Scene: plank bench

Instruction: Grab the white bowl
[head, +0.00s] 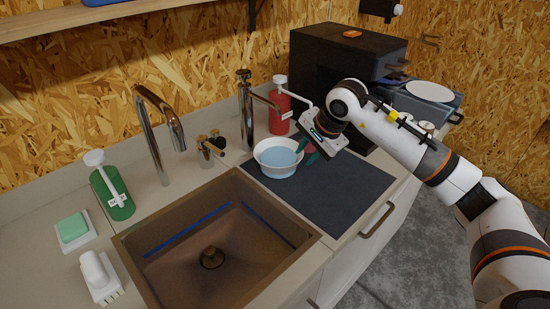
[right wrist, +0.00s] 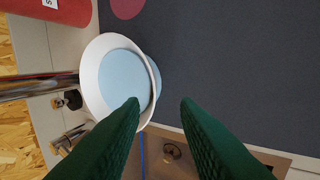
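The white bowl (head: 278,158) stands upright on the dark mat, just behind the sink; its inside looks pale blue. In the right wrist view the bowl (right wrist: 122,75) is left of centre, with its near rim close to the left fingertip. My right gripper (head: 306,152) is at the bowl's right side in the head view. I cannot tell whether a finger touches the rim. My left gripper is not in view.
The dark mat (head: 335,195) is mostly clear. A red soap bottle (head: 280,112) and a brass-and-steel tap (head: 247,110) stand behind the bowl. The brown sink (head: 280,222) lies in front. A black machine (head: 320,60) stands behind my right gripper. A red disc (right wrist: 127,6) lies beside the bowl.

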